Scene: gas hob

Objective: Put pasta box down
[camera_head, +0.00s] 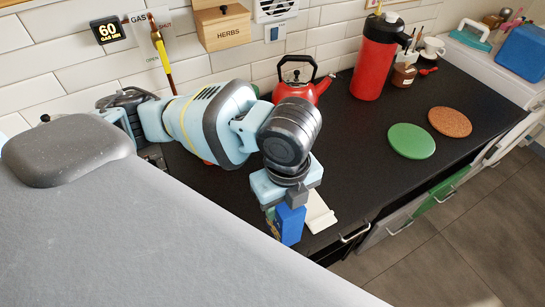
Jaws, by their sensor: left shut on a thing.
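My left gripper (288,204) points down near the front edge of the black counter (378,120). It is shut on a blue pasta box (290,226), whose upper part shows beneath the gripper. I cannot tell whether the box touches anything below. A cream flat piece (319,213) lies just to the right of the box, at the counter's front edge. My right gripper is not in view.
A red kettle (298,88) and a red flask (375,62) stand at the back. A green disc (411,141) and a cork disc (450,122) lie on the right. The counter between kettle and green disc is clear. A gas valve (160,48) is on the wall.

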